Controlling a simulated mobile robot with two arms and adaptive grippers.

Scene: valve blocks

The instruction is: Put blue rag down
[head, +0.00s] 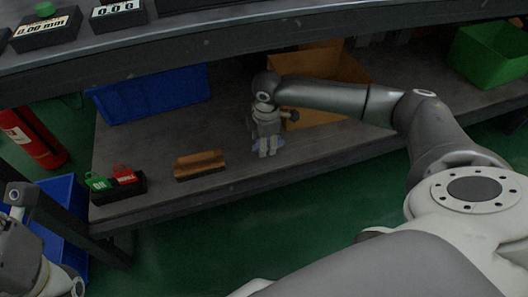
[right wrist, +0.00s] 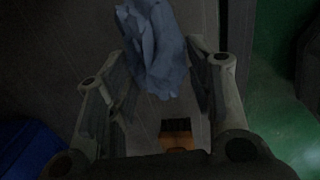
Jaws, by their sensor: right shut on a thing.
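The blue rag (right wrist: 155,45) is a crumpled light-blue cloth between the fingers of my right gripper in the right wrist view. My right gripper (head: 268,148) is shut on it, pointing down over the lower shelf (head: 225,150) of the workbench. In the head view only small bluish bits of the rag (head: 282,143) show beside the fingers, close to the shelf surface. I cannot tell whether the rag touches the shelf. Part of my left arm shows at the lower left; its gripper does not show.
A wooden-handled brush (head: 200,164) lies left of my right gripper. A black box (head: 120,186) with green and red items is farther left. A blue bin (head: 150,97), an orange-brown box (head: 345,68) and a green bin (head: 492,52) stand behind. The upper bench top (head: 215,38) overhangs.

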